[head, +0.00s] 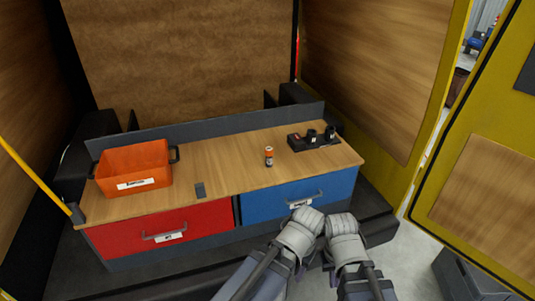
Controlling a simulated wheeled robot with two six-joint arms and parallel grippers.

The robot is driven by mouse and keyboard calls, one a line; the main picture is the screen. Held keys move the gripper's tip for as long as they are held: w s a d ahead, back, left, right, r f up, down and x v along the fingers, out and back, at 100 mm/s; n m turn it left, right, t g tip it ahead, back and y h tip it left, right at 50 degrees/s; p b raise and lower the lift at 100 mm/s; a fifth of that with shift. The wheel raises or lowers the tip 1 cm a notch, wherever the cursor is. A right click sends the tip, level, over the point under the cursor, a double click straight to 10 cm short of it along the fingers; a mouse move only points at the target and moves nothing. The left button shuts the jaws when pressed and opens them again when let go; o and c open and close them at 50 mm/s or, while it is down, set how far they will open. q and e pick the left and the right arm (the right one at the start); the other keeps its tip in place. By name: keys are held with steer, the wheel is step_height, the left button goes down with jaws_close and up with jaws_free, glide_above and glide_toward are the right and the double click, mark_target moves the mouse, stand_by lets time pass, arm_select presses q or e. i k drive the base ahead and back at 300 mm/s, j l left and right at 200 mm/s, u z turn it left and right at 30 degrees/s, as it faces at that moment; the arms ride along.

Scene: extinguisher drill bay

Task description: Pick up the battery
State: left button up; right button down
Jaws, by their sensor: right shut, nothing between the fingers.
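The battery (269,156), small and upright with an orange and dark body, stands on the wooden worktop (225,165) near its middle. My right gripper (342,222) is in front of the blue drawer at the bottom of the head view, shut and empty, well apart from the battery. My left gripper (308,222) is close beside it on the left; its fingers are too hard to make out to tell open or shut. Nothing hides the battery.
An orange bin (132,165) stands at the left of the worktop. A black holder (314,140) with dark round items is right of the battery. A red drawer (160,229) and a blue drawer (297,200) are below.

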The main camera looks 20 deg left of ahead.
mark_target(269, 150)
steer(key=i+j, duration=1.35)
